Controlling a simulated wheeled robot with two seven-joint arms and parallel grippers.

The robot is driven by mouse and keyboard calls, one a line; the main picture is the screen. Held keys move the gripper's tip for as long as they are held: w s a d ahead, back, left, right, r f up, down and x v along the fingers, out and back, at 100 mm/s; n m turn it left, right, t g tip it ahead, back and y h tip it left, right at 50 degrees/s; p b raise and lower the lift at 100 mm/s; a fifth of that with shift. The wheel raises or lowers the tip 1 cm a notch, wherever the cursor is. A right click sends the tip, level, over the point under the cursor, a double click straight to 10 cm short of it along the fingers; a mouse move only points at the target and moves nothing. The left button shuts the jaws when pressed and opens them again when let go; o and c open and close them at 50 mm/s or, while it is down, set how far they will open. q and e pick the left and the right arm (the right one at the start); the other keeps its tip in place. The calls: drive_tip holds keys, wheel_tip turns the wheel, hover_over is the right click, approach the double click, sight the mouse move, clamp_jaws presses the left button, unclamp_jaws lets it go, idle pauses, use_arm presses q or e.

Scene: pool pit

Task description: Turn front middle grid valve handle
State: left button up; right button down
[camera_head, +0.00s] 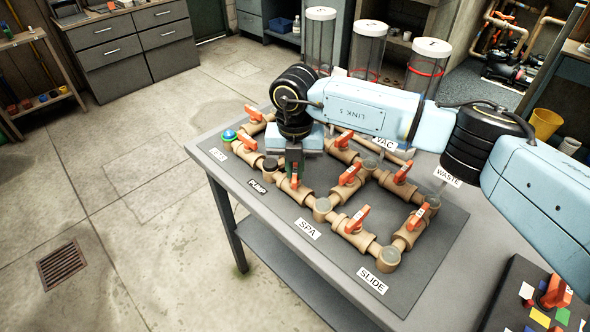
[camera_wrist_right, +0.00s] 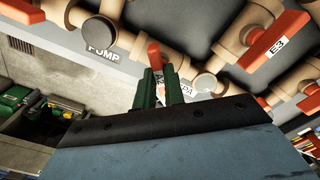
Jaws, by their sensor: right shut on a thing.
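The pipe grid of tan pipes and orange valve handles lies on a dark board on the table. The front middle valve handle (camera_head: 294,182) is orange and sits in the front row between the PUMP and SPA labels. My right gripper (camera_head: 294,163) reaches down over it from above, its dark green fingers shut on the handle. In the right wrist view the fingers (camera_wrist_right: 165,88) close around the orange handle (camera_wrist_right: 154,55); the fingers hide its lower part. My left gripper is not in view.
Neighbouring handles stand close: a front left one (camera_head: 246,142), a front right one (camera_head: 357,219) and a middle one (camera_head: 350,172) behind. A board with coloured squares (camera_head: 540,308) is at the lower right.

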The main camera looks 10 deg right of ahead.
drive_tip(key=shift+n+b, duration=0.35)
drive_tip(key=shift+n, duration=0.55)
drive_tip(key=n+b, duration=0.1)
drive_tip(key=n, duration=0.1)
drive_tip(key=shift+n, duration=0.4)
drive_tip(key=n+b, duration=0.1)
drive_tip(key=n, duration=0.2)
drive_tip(key=shift+n+b, duration=0.45)
drive_tip(key=shift+n, duration=0.45)
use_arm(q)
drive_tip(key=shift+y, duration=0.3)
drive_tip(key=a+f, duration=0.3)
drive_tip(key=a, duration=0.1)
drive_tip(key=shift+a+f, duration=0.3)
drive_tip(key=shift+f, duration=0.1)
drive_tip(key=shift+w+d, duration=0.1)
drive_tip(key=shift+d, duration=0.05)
use_arm(e)
drive_tip(key=shift+n, duration=0.3)
drive_tip(key=c, duration=1.5)
unclamp_jaws()
